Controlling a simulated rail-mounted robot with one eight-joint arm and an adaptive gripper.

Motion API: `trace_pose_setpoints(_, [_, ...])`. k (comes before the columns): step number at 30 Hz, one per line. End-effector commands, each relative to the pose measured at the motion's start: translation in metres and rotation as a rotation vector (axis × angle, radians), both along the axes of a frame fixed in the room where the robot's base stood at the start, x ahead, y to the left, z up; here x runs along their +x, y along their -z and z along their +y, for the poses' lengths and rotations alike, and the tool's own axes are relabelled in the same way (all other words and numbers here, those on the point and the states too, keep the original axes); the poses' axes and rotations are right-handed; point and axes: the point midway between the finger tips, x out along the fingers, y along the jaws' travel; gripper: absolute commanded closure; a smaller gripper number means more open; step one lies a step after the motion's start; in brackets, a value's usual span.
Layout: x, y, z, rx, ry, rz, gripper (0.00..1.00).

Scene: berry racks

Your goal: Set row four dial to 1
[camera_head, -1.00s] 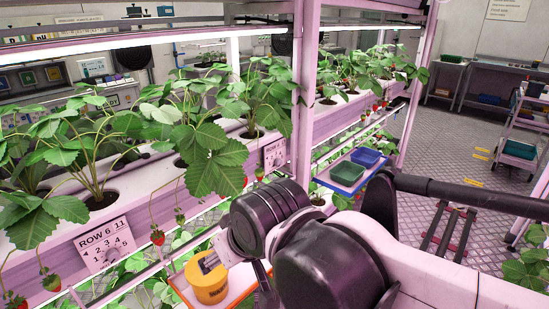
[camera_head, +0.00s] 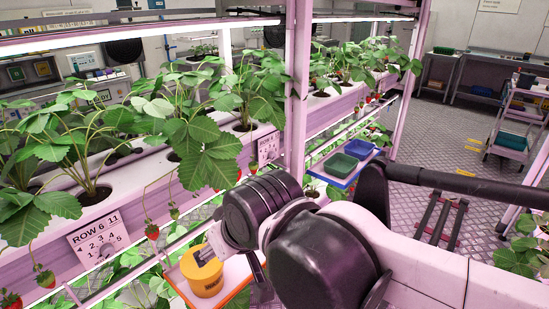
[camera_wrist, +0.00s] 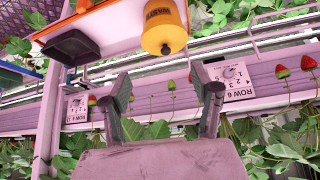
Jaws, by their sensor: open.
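I cannot make out a plate marked row four. My gripper (camera_wrist: 164,88) is open and empty, its fingers apart in front of the gutter. In the head view it is mostly hidden by my arm.
A yellow waste cup (camera_head: 204,272) stands on an orange tray (camera_head: 237,284) close beside my arm. Blue and green bins (camera_head: 341,164) sit farther along the rack. A pink post (camera_head: 298,90) divides the rack. Strawberry plants and hanging berries crowd the gutter. The right-hand floor is mostly open.

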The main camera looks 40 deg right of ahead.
Motion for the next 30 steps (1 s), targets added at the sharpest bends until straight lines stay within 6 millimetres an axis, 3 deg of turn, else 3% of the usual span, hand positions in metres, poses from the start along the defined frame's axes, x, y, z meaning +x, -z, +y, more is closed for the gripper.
trace_pose_setpoints(1, [0.001,0.0,0.0,0.001,0.0,0.001,0.49])
trace_pose_setpoints(3, [0.004,0.001,-0.001,0.009,-0.001,0.003,0.58])
trace_pose_setpoints(7, [0.021,0.003,-0.006,0.042,-0.009,0.009,0.59])
trace_pose_setpoints(16, [0.085,0.013,-0.035,0.161,-0.06,-0.025,0.59])
trace_pose_setpoints(23, [0.136,0.021,-0.078,0.238,-0.102,-0.113,0.59])
trace_pose_setpoints(30, [0.18,0.033,-0.141,0.287,-0.137,-0.257,0.59])
